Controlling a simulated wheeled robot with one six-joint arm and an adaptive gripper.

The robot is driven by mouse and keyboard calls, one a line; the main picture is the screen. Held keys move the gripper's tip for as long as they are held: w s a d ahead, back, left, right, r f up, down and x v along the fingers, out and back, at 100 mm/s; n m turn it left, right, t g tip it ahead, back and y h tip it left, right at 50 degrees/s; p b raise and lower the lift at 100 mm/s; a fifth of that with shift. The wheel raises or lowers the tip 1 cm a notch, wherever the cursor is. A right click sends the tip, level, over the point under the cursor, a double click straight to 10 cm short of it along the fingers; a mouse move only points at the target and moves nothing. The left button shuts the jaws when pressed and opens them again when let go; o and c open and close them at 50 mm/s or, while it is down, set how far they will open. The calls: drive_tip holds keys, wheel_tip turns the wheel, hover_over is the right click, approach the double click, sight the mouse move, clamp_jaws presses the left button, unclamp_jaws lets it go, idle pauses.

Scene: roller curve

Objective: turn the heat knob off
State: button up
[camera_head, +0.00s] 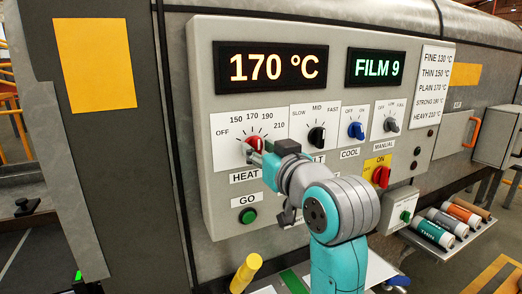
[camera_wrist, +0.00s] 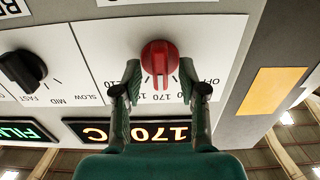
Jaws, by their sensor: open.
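The red heat knob (camera_head: 254,144) sits on the grey control panel above the HEAT label, with OFF at the left of its dial and 210 at the right. The display (camera_head: 271,67) reads 170 °C. In the wrist view, which is upside down, the knob (camera_wrist: 159,52) points toward the 170 mark. My gripper (camera_head: 262,152) is at the knob, partly covering it in the head view. In the wrist view my gripper (camera_wrist: 160,72) is open, one finger on each side of the knob, with visible gaps at both sides.
A black SLOW–FAST knob (camera_head: 317,137), a blue COOL knob (camera_head: 356,130) and a grey MANUAL knob (camera_head: 390,124) are to the right. A red ON switch (camera_head: 381,177) and green GO button (camera_head: 248,216) sit lower. A yellow post (camera_head: 245,274) stands below the panel.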

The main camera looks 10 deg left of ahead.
clamp_jaws()
drive_tip(key=shift+n, duration=0.3)
drive_tip(key=n, duration=1.1)
drive_tip(key=shift+s+a, duration=0.1)
drive_tip(key=shift+a, duration=0.05)
drive_tip(key=shift+f+n, duration=0.1)
drive_tip(key=shift+n, duration=0.2)
idle(0.4)
